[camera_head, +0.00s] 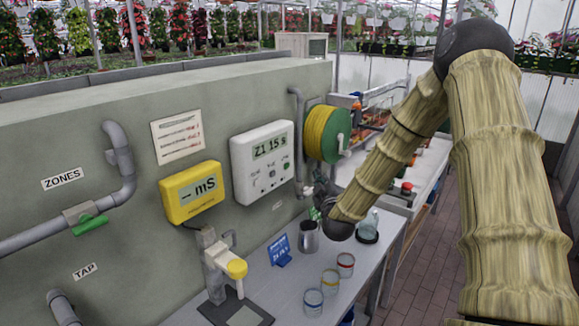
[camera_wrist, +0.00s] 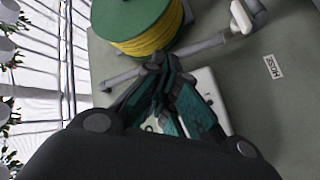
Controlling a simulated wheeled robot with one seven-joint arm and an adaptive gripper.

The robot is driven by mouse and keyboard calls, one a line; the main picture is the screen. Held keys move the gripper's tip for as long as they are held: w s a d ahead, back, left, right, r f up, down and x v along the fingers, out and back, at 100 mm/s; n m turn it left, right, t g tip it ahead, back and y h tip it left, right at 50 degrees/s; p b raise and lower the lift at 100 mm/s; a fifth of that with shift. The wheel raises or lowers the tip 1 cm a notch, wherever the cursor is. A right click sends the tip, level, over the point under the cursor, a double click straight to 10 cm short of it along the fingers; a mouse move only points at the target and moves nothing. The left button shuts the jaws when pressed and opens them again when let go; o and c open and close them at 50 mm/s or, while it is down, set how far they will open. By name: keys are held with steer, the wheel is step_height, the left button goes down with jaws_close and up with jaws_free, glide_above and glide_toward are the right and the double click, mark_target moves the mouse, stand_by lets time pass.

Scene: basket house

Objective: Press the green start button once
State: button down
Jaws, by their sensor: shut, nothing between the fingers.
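The white controller box (camera_head: 240,165) is mounted on the grey-green wall in the head view. Its display reads "Z1 15 s", with several small controls and markings below. My gripper (camera_head: 319,190) is to the right of the box and a little lower, in front of the wall near the hose reel. In the wrist view my gripper (camera_wrist: 164,68) has its dark green fingers closed together and empty. Part of the white box (camera_wrist: 208,92) shows behind the fingers, which hide much of its face.
A yellow meter (camera_head: 192,192) is left of the box; a green-and-yellow hose reel (camera_head: 338,128) is right of it. A bench below holds a metal jug (camera_head: 309,238), a blue sign (camera_head: 279,250) and several glasses. A red button (camera_head: 406,187) is on the bench further right.

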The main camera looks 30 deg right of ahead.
mark_target(287, 166)
steer(key=w+a+f+b, duration=0.1)
steer(key=w+a, duration=0.2)
steer(key=w, duration=0.5)
steer(key=shift+w, duration=0.35)
steer(key=shift+s+a, duration=0.1)
steer(key=shift+a, duration=0.05)
steer(key=shift+w, duration=0.2)
stand_by(0.9)
steer(key=shift+w+a+b, duration=0.2)
steer(key=shift+w+b, duration=0.05)
steer(key=shift+b, duration=0.1)
steer(key=shift+w+a, duration=0.15)
steer(key=shift+w, duration=0.25)
stand_by(0.9)
steer(key=shift+s, duration=0.15)
stand_by(0.3)
steer(key=shift+s+d, duration=0.3)
steer(key=shift+s, duration=0.35)
